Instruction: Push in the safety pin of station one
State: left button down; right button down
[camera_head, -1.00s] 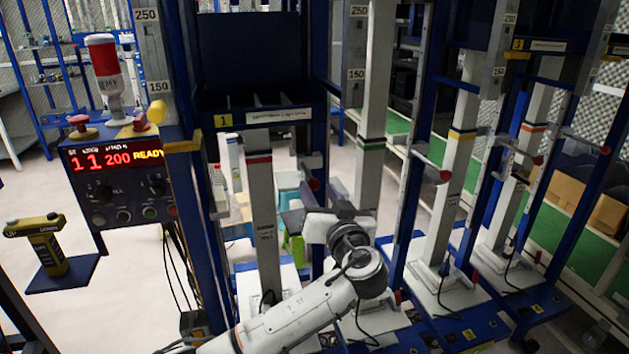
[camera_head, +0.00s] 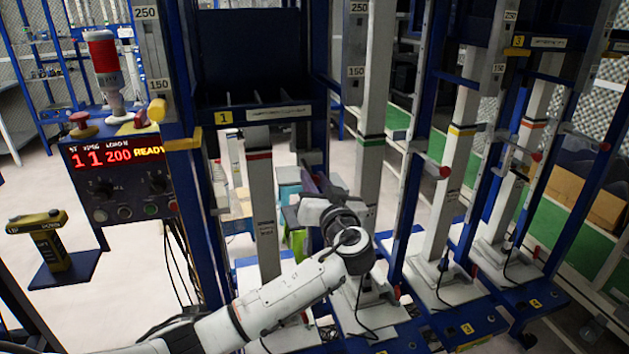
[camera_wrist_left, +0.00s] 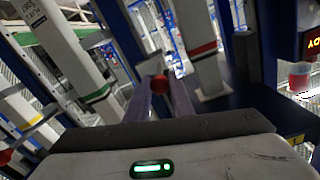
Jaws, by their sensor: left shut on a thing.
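Station one is the bay with the yellow "1" label (camera_head: 224,118) and the white column with a red band (camera_head: 260,190). My left gripper (camera_head: 318,190) reaches in from below, beside the blue post right of that column. In the left wrist view, the red ball knob of the safety pin (camera_wrist_left: 159,84) sits between the ends of the left gripper's two fingers (camera_wrist_left: 161,92), which are shut on it. In the head view the knob is hidden behind the gripper, and the pin's depth cannot be told. My right gripper is not in view.
A control box with a red display (camera_head: 115,155) reading "READY" stands at left, below a red-and-white beacon (camera_head: 103,55). Neighbouring bays have their own red knobs (camera_head: 444,172) and white columns (camera_head: 370,120) close to my arm. Loose cables hang near the bases.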

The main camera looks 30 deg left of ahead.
aim_at(309, 170)
pick_arm(q)
jog(key=b+x, duration=0.1)
jog(key=x, duration=0.1)
jog(key=b+x, duration=0.1)
jog(key=b, duration=0.1)
jog(key=shift+w+a+f, duration=0.2)
jog(key=shift+w+a, duration=0.1)
jog(key=shift+w+a+r, duration=0.1)
jog(key=shift+w+a, duration=0.05)
jog(key=shift+a, duration=0.05)
jog(key=shift+r, duration=0.2)
jog(key=c, duration=1.8)
grip_release()
jog(key=shift+o, duration=1.3)
jog(key=shift+a+f, duration=0.1)
jog(key=b+v, duration=0.1)
jog(key=v, duration=0.8)
jog(key=shift+s+d+b, duration=0.2)
jog(key=shift+d+b, duration=0.1)
jog(key=shift+b, duration=0.1)
jog(key=shift+s+d, duration=0.2)
jog(key=shift+s, duration=0.05)
